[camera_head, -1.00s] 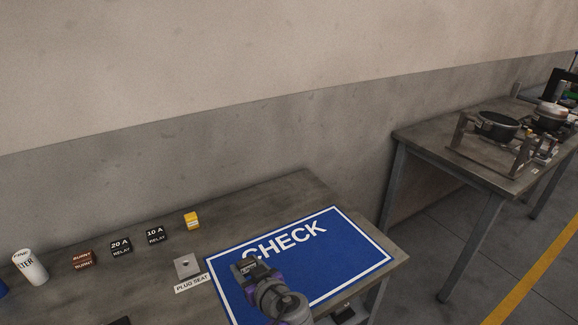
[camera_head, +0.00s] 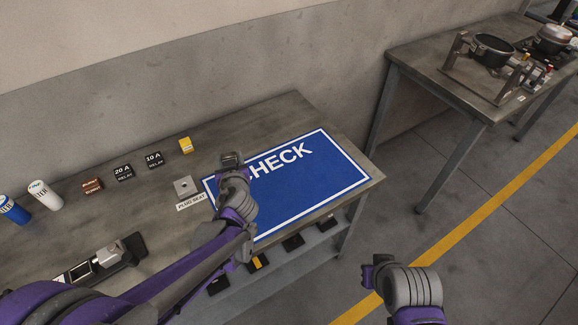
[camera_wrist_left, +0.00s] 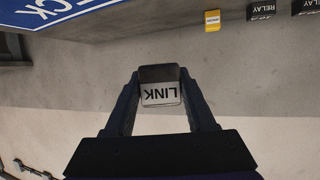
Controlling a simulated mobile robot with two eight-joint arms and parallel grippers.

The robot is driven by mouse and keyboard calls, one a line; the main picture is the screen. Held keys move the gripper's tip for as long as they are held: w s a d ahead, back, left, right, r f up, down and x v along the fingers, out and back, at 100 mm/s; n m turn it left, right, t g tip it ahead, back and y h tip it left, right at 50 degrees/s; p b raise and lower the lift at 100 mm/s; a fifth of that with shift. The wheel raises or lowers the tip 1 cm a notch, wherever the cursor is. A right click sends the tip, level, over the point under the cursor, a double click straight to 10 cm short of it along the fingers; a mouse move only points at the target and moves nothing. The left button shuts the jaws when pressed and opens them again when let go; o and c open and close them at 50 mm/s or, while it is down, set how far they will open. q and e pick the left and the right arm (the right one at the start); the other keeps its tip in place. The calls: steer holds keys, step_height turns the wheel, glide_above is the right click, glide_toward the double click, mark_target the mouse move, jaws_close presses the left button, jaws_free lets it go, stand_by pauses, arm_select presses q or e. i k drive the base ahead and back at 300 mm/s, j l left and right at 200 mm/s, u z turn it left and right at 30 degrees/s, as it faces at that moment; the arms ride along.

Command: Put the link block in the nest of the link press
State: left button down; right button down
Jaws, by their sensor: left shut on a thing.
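The link block (camera_wrist_left: 160,92) is a small dark and silver block lettered LINK, upside down in the left wrist view. My left gripper (camera_wrist_left: 160,84) is shut on it, with a finger on each side. In the head view my left gripper (camera_head: 231,159) is over the left edge of the blue CHECK mat, and the block is hard to make out there. A black device with a silver block (camera_head: 108,254) stands at the lower left; it may be the link press, but its nest cannot be made out. My right gripper (camera_head: 372,272) is at the lower right, over the floor.
A plug seat (camera_head: 184,187) lies left of the CHECK mat (camera_head: 320,180). Behind are a yellow block (camera_head: 186,145), relays (camera_head: 154,160) and a brown block (camera_head: 92,186). White (camera_head: 45,195) and blue (camera_head: 12,209) cylinders stand at the left. Another table (camera_head: 430,75) holds pots.

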mark_target(85, 273)
steer(key=l+u, duration=0.25)
steer(key=l, duration=0.5)
steer(key=l+u, duration=0.3)
steer(key=l, duration=0.45)
steer(key=i, duration=0.05)
